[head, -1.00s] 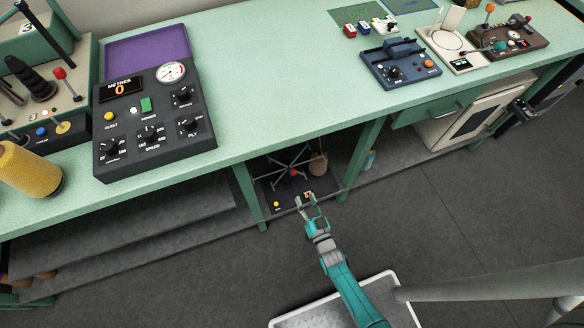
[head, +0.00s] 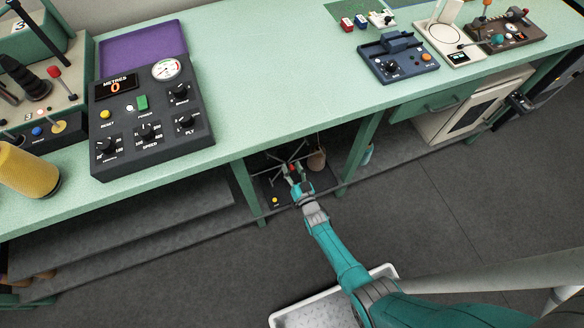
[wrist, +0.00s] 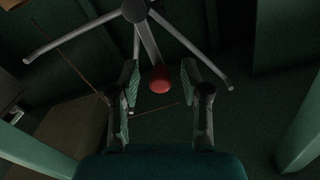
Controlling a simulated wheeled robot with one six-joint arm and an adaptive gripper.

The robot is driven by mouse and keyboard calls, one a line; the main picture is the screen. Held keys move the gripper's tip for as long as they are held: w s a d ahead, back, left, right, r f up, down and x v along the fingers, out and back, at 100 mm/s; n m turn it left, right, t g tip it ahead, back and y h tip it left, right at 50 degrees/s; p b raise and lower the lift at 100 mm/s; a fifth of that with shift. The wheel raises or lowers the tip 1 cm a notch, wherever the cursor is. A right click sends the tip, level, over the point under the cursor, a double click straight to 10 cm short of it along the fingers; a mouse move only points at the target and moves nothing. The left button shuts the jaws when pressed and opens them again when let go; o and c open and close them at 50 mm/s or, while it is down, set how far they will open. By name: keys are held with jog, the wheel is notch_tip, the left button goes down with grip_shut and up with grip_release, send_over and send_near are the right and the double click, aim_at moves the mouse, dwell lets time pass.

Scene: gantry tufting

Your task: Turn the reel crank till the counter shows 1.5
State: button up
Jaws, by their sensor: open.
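The reel (wrist: 136,10) shows its hub and several grey arms in the wrist view, in the dim space under the bench. It also shows in the head view (head: 283,157). A red crank knob (wrist: 159,80) sits at the end of a short grey bar from the hub, between my two fingers but touching neither as far as I can tell. My gripper (wrist: 160,82) is open around the knob; in the head view my gripper (head: 293,172) reaches under the bench and partly covers the reel.
The green bench (head: 262,95) stands above, with its legs (head: 248,192) on either side of the reel's space. A grey console (head: 150,115) on top reads METRES 0. A cone-shaped brown object (head: 317,159) is beside the reel.

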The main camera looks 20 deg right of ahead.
jog(key=shift+w, duration=0.2)
grip_shut()
jog(key=shift+s, duration=0.1)
